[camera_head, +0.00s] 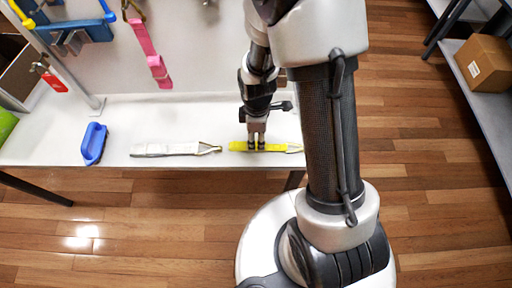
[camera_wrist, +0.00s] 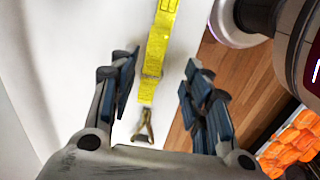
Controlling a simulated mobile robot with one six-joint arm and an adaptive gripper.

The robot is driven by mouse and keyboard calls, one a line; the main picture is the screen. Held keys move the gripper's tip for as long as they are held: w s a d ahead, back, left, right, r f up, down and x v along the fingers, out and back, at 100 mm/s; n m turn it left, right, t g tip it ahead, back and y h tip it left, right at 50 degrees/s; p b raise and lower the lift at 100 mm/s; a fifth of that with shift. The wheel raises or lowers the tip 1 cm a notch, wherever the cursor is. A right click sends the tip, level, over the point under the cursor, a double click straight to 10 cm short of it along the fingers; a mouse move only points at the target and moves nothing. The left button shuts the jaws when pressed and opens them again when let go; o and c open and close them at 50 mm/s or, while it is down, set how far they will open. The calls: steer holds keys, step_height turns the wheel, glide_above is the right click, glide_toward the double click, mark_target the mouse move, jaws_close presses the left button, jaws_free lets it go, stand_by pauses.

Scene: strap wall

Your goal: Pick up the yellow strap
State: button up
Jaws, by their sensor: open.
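The yellow strap (camera_head: 272,146) lies flat on the white table, with a metal hook at its right end in the head view. It also shows in the wrist view (camera_wrist: 160,45), running from the top edge down between my fingers, with its hook (camera_wrist: 144,127) near the gripper's palm. My gripper (camera_head: 256,146) points down over the strap's left-middle part. In the wrist view my gripper (camera_wrist: 160,75) is open, with one finger on either side of the strap and space to both. Whether the fingertips touch the table cannot be told.
A white strap (camera_head: 170,149) with a hook lies left of the yellow one. A blue brush-like object (camera_head: 94,143) is farther left. A pink strap (camera_head: 152,55) hangs on the back panel. The white table (camera_head: 120,112) ends just in front of the straps.

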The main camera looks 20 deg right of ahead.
mark_target(256, 145)
steer(key=f+b, duration=0.1)
steer(key=f, duration=0.3)
steer(key=f+b, duration=0.1)
steer(key=f, duration=0.2)
steer(key=shift+w+b, duration=0.25)
steer(key=shift+b, duration=0.1)
steer(key=shift+r, duration=0.1)
steer(key=shift+c, duration=0.4)
jaws_close()
